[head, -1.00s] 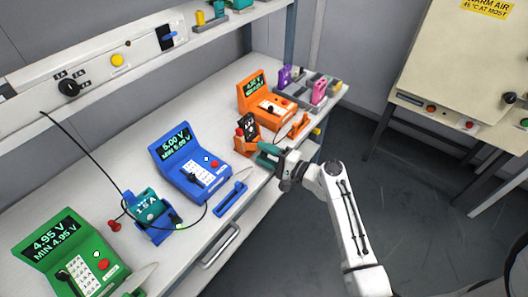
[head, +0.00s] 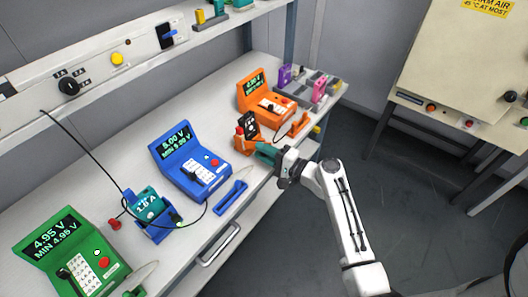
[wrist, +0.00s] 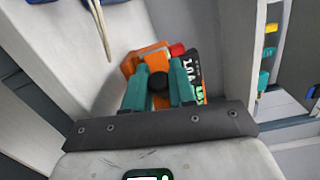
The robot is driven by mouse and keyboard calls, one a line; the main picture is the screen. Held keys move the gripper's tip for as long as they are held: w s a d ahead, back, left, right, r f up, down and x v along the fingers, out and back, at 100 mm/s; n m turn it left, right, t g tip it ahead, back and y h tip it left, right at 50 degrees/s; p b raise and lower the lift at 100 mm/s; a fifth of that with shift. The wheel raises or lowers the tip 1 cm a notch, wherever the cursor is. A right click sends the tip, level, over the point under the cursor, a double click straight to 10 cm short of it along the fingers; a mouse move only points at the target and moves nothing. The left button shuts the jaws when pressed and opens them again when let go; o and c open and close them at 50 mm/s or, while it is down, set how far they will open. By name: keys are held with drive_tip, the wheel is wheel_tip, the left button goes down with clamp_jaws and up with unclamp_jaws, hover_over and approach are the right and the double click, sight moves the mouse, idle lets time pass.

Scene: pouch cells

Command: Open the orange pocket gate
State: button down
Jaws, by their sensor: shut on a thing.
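The orange pocket (head: 243,148) stands near the front edge of the bench, with a black pouch cell (head: 250,126) upright in it. It also shows in the wrist view (wrist: 143,58), with the cell (wrist: 196,72) to the right. My gripper (head: 262,150) reaches it from the bench's front side. In the wrist view, my gripper's teal fingers (wrist: 158,84) are shut on a round black knob (wrist: 157,83) in front of the pocket. The fingers hide much of the pocket's front, so the gate itself is hard to make out.
An orange instrument (head: 268,102) stands behind the pocket, and an orange holder (head: 299,126) lies to its right. A blue instrument (head: 190,165) and blue holder (head: 231,197) are to the left. A grey rack (head: 290,94) with coloured cells is at the far right. The floor is clear in front.

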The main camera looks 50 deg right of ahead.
drive_tip(key=shift+a+f+h, duration=0.1)
drive_tip(key=shift+a+h, duration=0.05)
drive_tip(key=shift+h, duration=0.15)
drive_tip(key=shift+a+m+h+p, duration=0.5)
drive_tip(key=shift+a+m+h, duration=0.15)
drive_tip(key=shift+h, duration=0.5)
drive_tip(key=shift+a+m+h+p, duration=0.5)
drive_tip(key=shift+m+h, duration=0.25)
drive_tip(key=shift+h, duration=0.4)
drive_tip(key=shift+w+a+m+g+h+p, duration=0.2)
drive_tip(key=shift+a+m+g+h+p, duration=0.35)
drive_tip(key=shift+m+h+p, duration=0.55)
drive_tip(key=shift+a+h, duration=0.1)
drive_tip(key=shift+h, duration=0.6)
drive_tip(key=shift+a+f+g+h, duration=0.15)
drive_tip(key=shift+g+h, duration=0.1)
drive_tip(key=shift+h, duration=0.15)
drive_tip(key=c, duration=1)
unclamp_jaws()
drive_tip(key=shift+w, duration=0.1)
